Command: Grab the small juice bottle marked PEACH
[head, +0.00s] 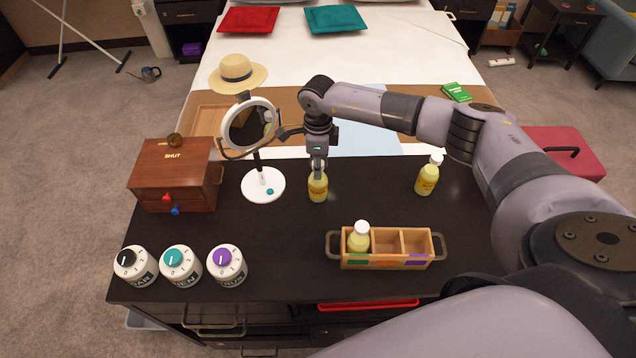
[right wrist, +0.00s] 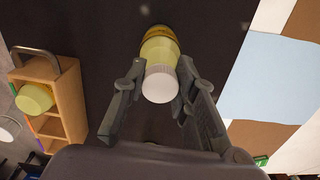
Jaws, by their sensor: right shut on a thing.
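Several small yellow juice bottles with white caps show, and I cannot read the label words. One bottle (head: 318,188) stands upright on the dark counter (head: 270,235), right of the mirror. My right gripper (head: 318,168) comes down from above and is shut on this bottle near its cap. In the right wrist view the bottle (right wrist: 158,47) lies between the two fingers of my right gripper (right wrist: 160,78). A second bottle (head: 427,177) stands free at the right. A third bottle (head: 359,240) sits in the left compartment of the wooden crate (head: 388,263). My left gripper is out of view.
A round mirror (head: 263,187) on a white stand is close left of my gripper. A wooden box (head: 172,178) and several white dial canisters (head: 181,265) stand at the left. The counter between the held bottle and the crate is clear.

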